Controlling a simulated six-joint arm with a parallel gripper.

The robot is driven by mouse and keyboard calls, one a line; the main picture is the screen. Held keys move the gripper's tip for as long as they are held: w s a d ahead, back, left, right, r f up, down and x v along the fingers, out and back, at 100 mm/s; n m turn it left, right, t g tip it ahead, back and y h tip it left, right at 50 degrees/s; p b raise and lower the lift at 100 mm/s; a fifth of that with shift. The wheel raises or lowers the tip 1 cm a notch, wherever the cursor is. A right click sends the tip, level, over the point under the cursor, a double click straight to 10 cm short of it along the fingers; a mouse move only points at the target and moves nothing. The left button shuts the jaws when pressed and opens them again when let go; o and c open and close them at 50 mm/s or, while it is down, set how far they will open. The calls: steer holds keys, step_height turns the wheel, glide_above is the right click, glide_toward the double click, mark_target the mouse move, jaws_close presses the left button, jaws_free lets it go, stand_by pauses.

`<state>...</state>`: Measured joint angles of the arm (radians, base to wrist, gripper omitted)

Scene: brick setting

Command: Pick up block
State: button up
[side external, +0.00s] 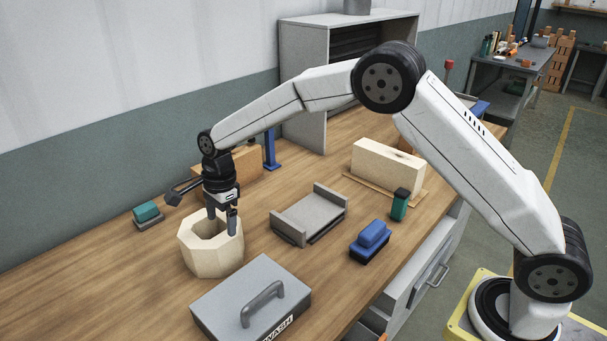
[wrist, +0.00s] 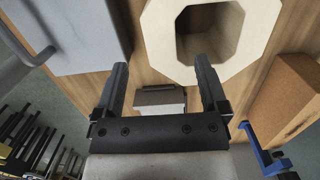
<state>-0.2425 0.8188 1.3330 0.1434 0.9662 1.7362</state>
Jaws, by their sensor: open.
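A cream octagonal block (side external: 212,255) with a wide hole through it stands on the wooden bench, at left of centre in the side view. In the wrist view the block (wrist: 260,35) is at the top right, its hole dark. My gripper (side external: 222,222) points down at the block's right side, its fingers apart and empty. In the side view the fingers overlap the hole and rim; I cannot tell whether they touch. In the wrist view the open gripper (wrist: 162,75) has its right fingertip against the block's lower edge in the picture, with the left finger clear of it.
A grey toolbox (side external: 221,297) stands in front of the block. A cream rectangular block (side external: 388,166), an orange-brown brick (side external: 245,163) and a blue clamp (side external: 270,150) stand farther back.

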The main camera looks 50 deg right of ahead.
mark_target(223, 238)
steer(key=shift+a+f, duration=0.15)
steer(key=shift+f, duration=1.1)
steer(key=shift+f, duration=0.1)
steer(key=shift+a+f, duration=0.15)
steer(key=shift+f, duration=1.1)
steer(key=shift+a+f, duration=0.15)
steer(key=shift+f, duration=1.1)
jaws_close()
